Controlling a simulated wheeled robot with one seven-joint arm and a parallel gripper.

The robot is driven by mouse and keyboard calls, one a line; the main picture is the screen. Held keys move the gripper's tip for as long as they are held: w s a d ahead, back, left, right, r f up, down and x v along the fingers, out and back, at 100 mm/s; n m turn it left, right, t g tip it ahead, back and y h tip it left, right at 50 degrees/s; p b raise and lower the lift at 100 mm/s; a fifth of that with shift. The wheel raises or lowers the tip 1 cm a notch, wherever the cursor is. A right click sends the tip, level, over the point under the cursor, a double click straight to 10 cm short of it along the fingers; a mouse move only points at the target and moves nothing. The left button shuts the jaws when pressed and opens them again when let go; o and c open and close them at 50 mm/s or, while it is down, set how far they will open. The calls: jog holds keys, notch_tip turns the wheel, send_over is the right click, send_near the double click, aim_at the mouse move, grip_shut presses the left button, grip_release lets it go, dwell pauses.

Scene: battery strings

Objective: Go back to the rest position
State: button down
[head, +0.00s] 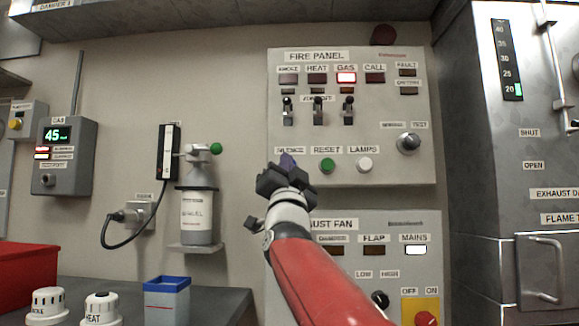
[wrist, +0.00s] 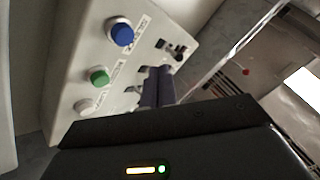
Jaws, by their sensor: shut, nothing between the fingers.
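My gripper (head: 287,160) is raised in front of the fire panel (head: 390,170), near the left end of its lower button row. Its two dark purple fingers are together and empty; they also show in the wrist view (wrist: 157,87). The wrist view shows a blue button (wrist: 120,33) apart from the fingers; in the head view my gripper hides it. The green RESET button (head: 327,166) and white LAMPS button (head: 364,165) are right of the fingers in the head view. My red arm reaches up from the bottom edge.
The exhaust fan panel (head: 388,275) is below, partly behind my arm. A gas bottle (head: 197,210) stands on a wall bracket to the left. A counter (head: 215,300) at lower left holds a blue-rimmed box (head: 167,303) and white knobbed items. A metal cabinet (head: 490,190) is at right.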

dwell(0.4)
jog(key=s+d+f+n+g+p, duration=0.1)
jog(key=s+d+f+n+g, duration=0.1)
jog(key=d+f+g, duration=0.35)
jog(key=s+d+f+n+g+y, duration=0.1)
jog(key=s+d+f+g, duration=0.15)
jog(key=f, duration=0.65)
jog(key=s+d+f+n+g+p, duration=0.1)
jog(key=s+d+f+n+g, duration=0.15)
jog(key=f, duration=0.45)
jog(key=s+d+f+g+h, duration=0.1)
jog(key=s+d+f+g, duration=0.1)
jog(key=s+f, duration=0.6)
jog(key=s+d+f+g+h, duration=0.1)
jog(key=s+d+f+g, duration=0.2)
jog(key=s+f, duration=0.6)
jog(key=s+d+f+n+g+p, duration=0.1)
jog(key=s+d+f+g, duration=0.1)
jog(key=s+f+g, duration=0.4)
jog(key=s+f, duration=0.3)
jog(key=f, duration=0.4)
jog(key=shift+s+d+h, duration=0.2)
jog(key=shift+d+h, duration=0.15)
jog(key=shift+h, duration=0.05)
